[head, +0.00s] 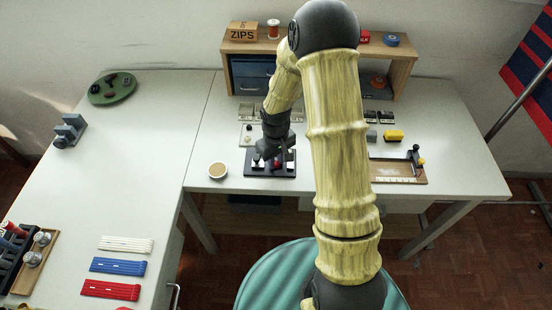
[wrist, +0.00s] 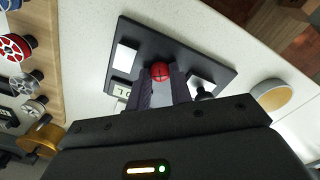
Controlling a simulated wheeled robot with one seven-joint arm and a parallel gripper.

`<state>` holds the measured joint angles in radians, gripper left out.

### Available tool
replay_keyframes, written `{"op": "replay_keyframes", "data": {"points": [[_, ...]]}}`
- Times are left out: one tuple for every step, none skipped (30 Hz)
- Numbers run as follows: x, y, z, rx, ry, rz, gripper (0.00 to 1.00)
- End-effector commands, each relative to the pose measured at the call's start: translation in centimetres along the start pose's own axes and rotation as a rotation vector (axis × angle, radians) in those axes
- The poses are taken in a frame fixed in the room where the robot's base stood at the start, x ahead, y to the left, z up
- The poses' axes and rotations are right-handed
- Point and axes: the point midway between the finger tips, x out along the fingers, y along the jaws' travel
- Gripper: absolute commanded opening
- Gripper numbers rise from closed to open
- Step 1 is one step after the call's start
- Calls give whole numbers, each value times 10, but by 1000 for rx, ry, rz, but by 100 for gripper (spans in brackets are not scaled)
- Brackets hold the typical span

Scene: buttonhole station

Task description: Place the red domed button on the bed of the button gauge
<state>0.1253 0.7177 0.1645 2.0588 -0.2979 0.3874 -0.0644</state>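The red domed button (wrist: 160,72) shows between my fingertips in the wrist view, above the dark board. My gripper (wrist: 160,80) has its two fingers close against the button's sides and looks shut on it. In the head view my gripper (head: 271,158) is low over the black board (head: 284,172), and the arm hides part of that area. A grey device with a step-like frame (head: 68,131) stands on the left table; it may be the button gauge, but I cannot tell for sure.
A round tan-topped cup (head: 217,170) stands left of the board. A wooden-based fixture (head: 398,180) is at the right. A green dish (head: 112,90) is back left. The left table's middle is clear.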

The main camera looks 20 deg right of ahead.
Motion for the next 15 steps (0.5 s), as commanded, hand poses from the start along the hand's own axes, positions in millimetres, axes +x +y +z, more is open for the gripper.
{"op": "replay_keyframes", "data": {"points": [[0,0,0,0,0,0,29],[0,0,0,0,0,0,35],[0,0,0,0,0,0,43],[0,0,0,0,0,0,43],[0,0,0,0,0,0,43],[0,0,0,0,0,0,43],[0,0,0,0,0,0,43],[0,0,0,0,0,0,43],[0,0,0,0,0,0,43],[0,0,0,0,0,0,43],[0,0,0,0,0,0,43],[-1,0,0,0,1,0,43],[-2,0,0,0,1,0,43],[-4,0,0,0,1,0,43],[-6,0,0,0,2,1,43]]}}
